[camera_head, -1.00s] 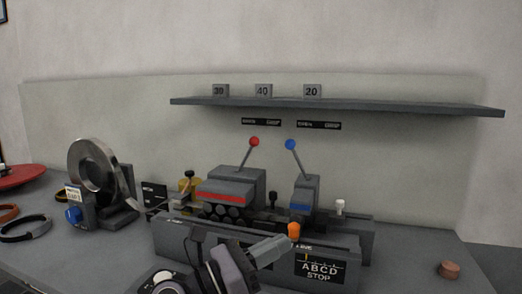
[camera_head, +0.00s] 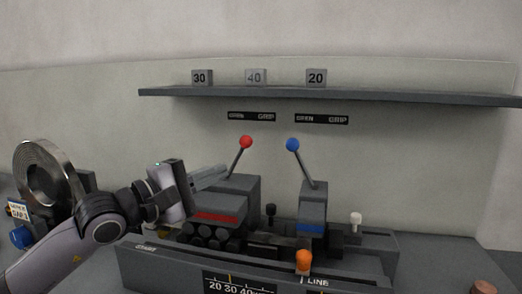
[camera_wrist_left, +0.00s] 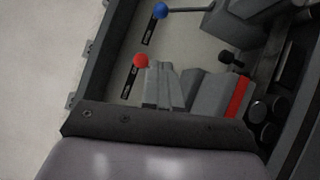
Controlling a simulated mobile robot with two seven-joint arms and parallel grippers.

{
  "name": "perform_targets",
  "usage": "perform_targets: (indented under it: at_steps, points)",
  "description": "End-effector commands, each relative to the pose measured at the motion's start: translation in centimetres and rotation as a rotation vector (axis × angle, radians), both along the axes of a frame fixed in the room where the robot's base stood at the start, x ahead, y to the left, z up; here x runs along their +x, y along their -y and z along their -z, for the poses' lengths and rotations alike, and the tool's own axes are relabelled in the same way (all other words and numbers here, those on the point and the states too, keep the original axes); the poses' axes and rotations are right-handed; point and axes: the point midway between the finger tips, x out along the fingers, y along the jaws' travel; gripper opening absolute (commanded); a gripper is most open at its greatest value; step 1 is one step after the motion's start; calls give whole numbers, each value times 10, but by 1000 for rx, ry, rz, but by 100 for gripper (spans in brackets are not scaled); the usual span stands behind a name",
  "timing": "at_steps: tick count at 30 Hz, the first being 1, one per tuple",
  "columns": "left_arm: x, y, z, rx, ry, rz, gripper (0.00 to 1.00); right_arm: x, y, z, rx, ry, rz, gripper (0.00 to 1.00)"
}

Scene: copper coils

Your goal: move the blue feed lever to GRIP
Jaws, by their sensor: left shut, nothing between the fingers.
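The blue feed lever (camera_head: 302,163) stands on its grey block with a blue band. Its blue knob (camera_head: 292,144) leans left, below the OPEN end of the OPEN/GRIP sign (camera_head: 321,119). The knob also shows at the top of the left wrist view (camera_wrist_left: 160,11). My left gripper (camera_head: 222,171) is shut and empty, left of the red-knobbed lever (camera_head: 240,157) and well short of the blue one. In the left wrist view its fingers (camera_wrist_left: 165,80) appear close to the red knob (camera_wrist_left: 140,60); contact cannot be told. My right gripper is not in view.
The red lever and its block (camera_head: 230,196) lie between my left gripper and the blue lever. A shelf (camera_head: 390,98) with number blocks hangs above. An orange knob (camera_head: 303,260) and a white knob (camera_head: 355,218) stand near the blue lever. A metal coil (camera_head: 38,172) is at left.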

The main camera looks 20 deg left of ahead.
Motion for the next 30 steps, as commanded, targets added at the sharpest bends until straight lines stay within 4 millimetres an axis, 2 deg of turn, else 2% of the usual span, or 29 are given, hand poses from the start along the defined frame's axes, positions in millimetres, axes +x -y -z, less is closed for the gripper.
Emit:
perform_targets:
  at_steps: [17,24,30]
  points:
    - [6,1,-5,23,17,-13,0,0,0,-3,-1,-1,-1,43]
    - [36,21,-11,20,16,-11,0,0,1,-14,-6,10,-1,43]
    - [66,42,-15,22,17,-12,0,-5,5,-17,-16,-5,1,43]
